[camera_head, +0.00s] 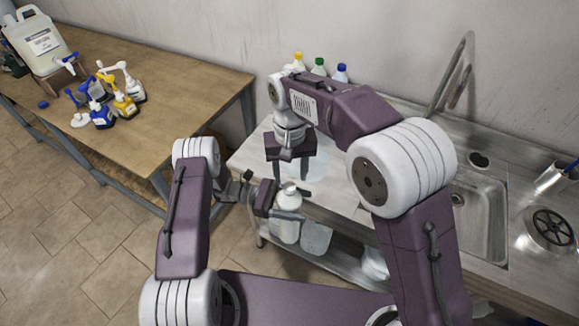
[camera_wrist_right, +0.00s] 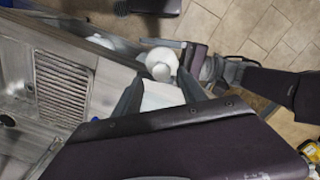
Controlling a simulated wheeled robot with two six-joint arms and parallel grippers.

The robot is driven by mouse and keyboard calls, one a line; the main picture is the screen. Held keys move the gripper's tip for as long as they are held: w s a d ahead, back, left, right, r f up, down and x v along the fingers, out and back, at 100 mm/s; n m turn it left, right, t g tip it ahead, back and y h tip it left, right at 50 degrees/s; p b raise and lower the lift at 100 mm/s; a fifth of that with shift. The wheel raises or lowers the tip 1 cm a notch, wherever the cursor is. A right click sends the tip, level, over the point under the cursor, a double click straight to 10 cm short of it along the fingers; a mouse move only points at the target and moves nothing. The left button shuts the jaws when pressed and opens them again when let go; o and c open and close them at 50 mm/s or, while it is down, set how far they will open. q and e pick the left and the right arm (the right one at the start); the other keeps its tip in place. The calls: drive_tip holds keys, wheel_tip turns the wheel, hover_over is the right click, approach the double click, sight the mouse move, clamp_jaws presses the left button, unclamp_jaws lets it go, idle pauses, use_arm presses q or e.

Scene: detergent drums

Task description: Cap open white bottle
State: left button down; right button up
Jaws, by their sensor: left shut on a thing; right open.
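In the head view, a white bottle (camera_head: 288,230) is held roughly upright at the front edge of the steel counter. My left gripper (camera_head: 289,206) is shut on its upper part. My right gripper (camera_head: 291,176) points down just above and behind the bottle, with its fingers apart. In the right wrist view, the bottle (camera_wrist_right: 164,57) shows beyond the open fingers of my right gripper (camera_wrist_right: 162,76), with my left gripper (camera_wrist_right: 194,60) at its right. A small round white top shows on the bottle; I cannot tell whether it is a cap or the bare neck.
Bottles with yellow, green and blue caps (camera_head: 320,66) stand at the counter's back. The sink (camera_head: 478,225) is at the right.

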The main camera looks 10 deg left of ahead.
sight(289, 186)
drive_tip(key=n, duration=0.1)
drive_tip(key=r+n, duration=0.1)
drive_tip(key=shift+n, duration=0.3)
drive_tip(key=n, duration=0.1)
drive_tip(key=r+n, duration=0.1)
drive_tip(key=n, duration=0.1)
drive_tip(key=shift+r, duration=0.15)
drive_tip(key=shift+w+a+r+n, duration=0.15)
drive_tip(key=shift+w+r+n, duration=0.05)
drive_tip(key=shift+r+n, duration=0.25)
wheel_tip(289, 186, down, 8)
